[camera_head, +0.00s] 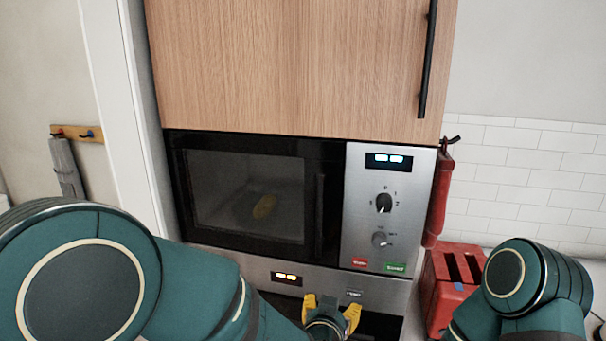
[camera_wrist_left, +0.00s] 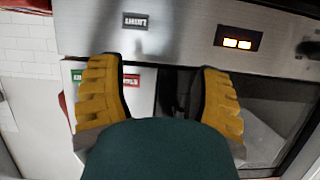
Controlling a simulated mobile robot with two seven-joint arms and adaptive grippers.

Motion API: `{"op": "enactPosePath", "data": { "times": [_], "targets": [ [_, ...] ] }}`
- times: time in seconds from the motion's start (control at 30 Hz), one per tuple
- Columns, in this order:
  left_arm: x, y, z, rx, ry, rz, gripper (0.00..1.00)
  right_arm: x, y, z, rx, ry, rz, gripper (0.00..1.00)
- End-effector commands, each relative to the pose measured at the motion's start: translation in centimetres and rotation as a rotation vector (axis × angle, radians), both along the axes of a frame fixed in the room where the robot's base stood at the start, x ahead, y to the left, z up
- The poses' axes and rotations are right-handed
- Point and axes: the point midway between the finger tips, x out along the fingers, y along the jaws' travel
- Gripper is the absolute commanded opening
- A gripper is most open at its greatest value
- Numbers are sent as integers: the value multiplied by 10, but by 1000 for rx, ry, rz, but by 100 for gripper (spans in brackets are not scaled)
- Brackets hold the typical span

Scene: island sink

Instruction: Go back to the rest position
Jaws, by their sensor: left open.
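My left gripper (camera_head: 331,313) is at the bottom of the head view, in front of the panel strip under the microwave. Its two yellow fingers are spread with nothing between them, and the left wrist view shows the same gap (camera_wrist_left: 162,105). The microwave (camera_head: 255,140) has its door closed, and a yellow item (camera_head: 264,206) shows dimly through its glass. My right arm shows at the lower right of the head view, but its gripper is out of frame.
A wooden cabinet (camera_head: 290,65) with a black handle (camera_head: 427,60) is above the microwave. A red toaster (camera_head: 440,290) stands right of it, close to my right arm. A red item (camera_head: 438,200) hangs on the unit's side. A wall rack (camera_head: 85,134) is at left.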

Motion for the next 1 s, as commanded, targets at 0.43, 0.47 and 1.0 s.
{"op": "enactPosePath", "data": {
  "times": [0.43,0.47,1.0],
  "targets": [
    [-75,132,-278,-135,721,118,65,-3,2,-62,-6,9,2,0],
    [-85,138,-292,-151,770,130,65,-3,2,-65,-7,9,2,0],
    [-169,171,-365,-280,1112,211,65,-4,3,-85,-10,11,3,0]
  ]
}}
